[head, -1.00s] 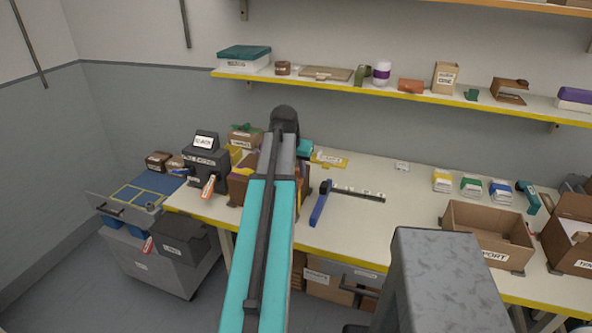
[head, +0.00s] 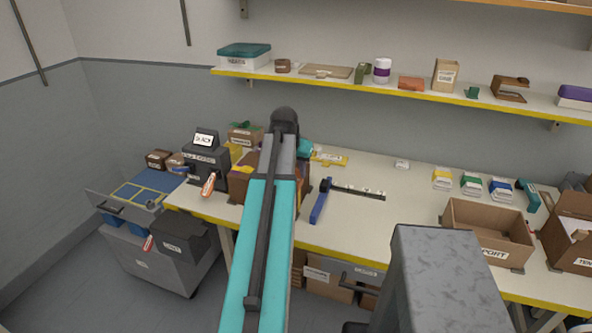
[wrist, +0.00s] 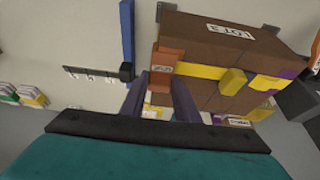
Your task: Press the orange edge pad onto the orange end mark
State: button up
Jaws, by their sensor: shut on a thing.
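In the wrist view a brown block (wrist: 225,36) labelled LOT 3 has a yellow band (wrist: 206,71) along its side. An orange piece (wrist: 168,56) lies at the left end of that band, at the block's corner. My gripper (wrist: 160,80) is at this end, its two dark fingers shut on a small orange piece (wrist: 159,79) that looks like the edge pad. It appears to touch or nearly touch the orange corner; I cannot tell where pad and mark meet. In the head view my arm hides most of the brown block (head: 238,186) and the gripper's tips.
A blue-handled ruler-like tool (head: 320,203) lies right of the block on the table. A dark labelled device (head: 205,165) stands close on its left. An open carton (head: 487,235) is at the right. The table's middle (head: 400,205) is clear.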

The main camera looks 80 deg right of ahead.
jog(key=o, duration=1)
jog(key=shift+a+r, duration=0.1)
jog(key=shift+b+v, duration=1.55)
jog(key=shift+v, duration=5.2)
jog(key=shift+w, duration=0.15)
